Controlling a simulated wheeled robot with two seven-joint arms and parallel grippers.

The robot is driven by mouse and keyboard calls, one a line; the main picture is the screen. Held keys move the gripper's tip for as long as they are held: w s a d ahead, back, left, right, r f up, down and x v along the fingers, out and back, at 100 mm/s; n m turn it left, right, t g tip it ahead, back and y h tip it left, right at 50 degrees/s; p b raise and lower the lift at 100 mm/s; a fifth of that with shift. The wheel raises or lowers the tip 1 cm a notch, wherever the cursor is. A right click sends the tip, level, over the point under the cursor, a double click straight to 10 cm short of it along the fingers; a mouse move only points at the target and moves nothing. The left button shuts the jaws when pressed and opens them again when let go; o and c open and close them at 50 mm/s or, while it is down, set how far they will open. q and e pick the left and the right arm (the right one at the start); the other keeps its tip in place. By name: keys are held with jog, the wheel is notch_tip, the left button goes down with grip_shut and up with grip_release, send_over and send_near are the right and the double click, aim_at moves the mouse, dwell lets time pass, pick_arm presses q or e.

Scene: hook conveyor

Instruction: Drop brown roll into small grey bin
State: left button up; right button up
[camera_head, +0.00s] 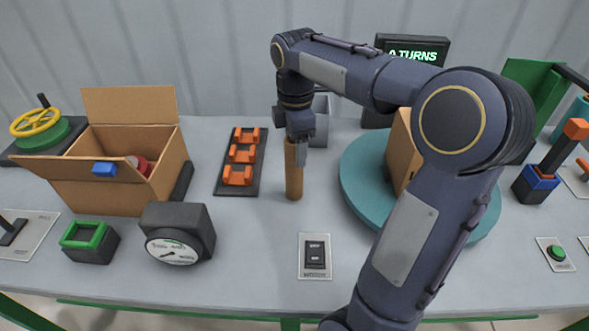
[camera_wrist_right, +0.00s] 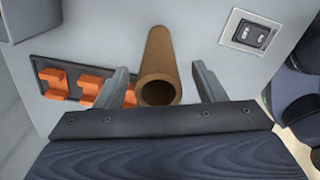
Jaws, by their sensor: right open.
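The brown roll (camera_head: 294,172) is a hollow tube standing upright on the table near the middle of the head view. My right gripper (camera_head: 300,150) is above and around its upper end, pointing down. In the right wrist view the roll (camera_wrist_right: 160,75) sits between the two open fingers of the gripper (camera_wrist_right: 165,88), with a gap visible on each side. The small grey bin (camera_head: 320,118) stands behind the roll, partly hidden by my right gripper and arm. My left gripper does not show.
An orange hook rack (camera_head: 240,178) lies left of the roll. A teal turntable (camera_head: 360,185) with a cardboard box (camera_head: 400,145) is to the right, partly behind my arm. A switch plate (camera_head: 315,270) is in front. An open carton (camera_head: 90,185) and a gauge (camera_head: 178,233) stand left.

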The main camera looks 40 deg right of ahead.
aim_at(294, 170)
notch_tip(294, 170, down, 4)
jog(key=shift+w+a+r, duration=0.1)
jog(key=c, duration=1.1)
jog(key=shift+r, duration=0.1)
jog(key=shift+c, duration=0.2)
